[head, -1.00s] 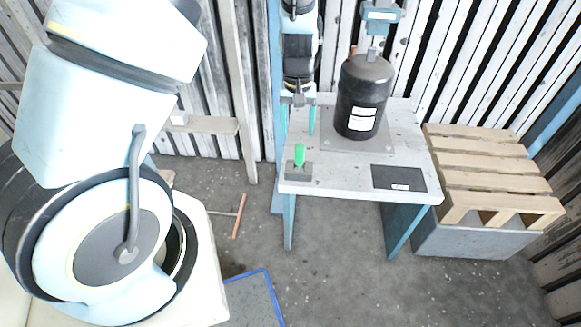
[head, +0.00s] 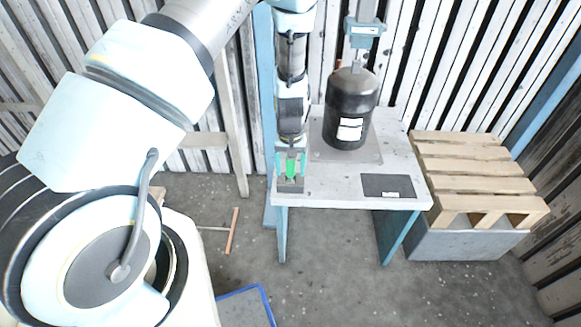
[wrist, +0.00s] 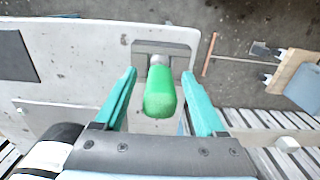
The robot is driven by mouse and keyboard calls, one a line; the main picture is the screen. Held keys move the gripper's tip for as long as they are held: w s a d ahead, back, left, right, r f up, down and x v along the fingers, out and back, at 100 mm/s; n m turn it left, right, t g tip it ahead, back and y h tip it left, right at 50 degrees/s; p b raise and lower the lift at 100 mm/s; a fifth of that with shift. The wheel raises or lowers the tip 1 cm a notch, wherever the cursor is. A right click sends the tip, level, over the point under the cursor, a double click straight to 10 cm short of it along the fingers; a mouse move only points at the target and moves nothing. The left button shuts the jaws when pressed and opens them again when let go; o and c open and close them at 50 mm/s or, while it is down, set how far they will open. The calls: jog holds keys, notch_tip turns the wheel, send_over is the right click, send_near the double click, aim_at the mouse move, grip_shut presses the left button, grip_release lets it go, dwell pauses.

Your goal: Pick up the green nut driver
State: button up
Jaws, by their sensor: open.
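The green nut driver (head: 291,169) stands at the left front corner of the grey table (head: 335,196), over a small dark holder (head: 290,186). In the wrist view its green handle (wrist: 160,92) points toward the camera, with a silver part at its far end by the grey holder (wrist: 163,49). My gripper (head: 290,163) is open, with teal fingers on either side of the handle. In the wrist view the fingers of my gripper (wrist: 163,85) stand apart from the handle, with a gap on each side. The driver's lower shaft is mostly hidden.
A black cylinder (head: 350,105) with white labels stands on a plate behind and right of my gripper. A dark flat panel (head: 388,186) lies at the table's right front. A wooden pallet (head: 470,170) on a grey block stands right of the table.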

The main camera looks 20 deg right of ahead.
jog(key=shift+f, duration=0.25)
grip_shut()
dwell(0.4)
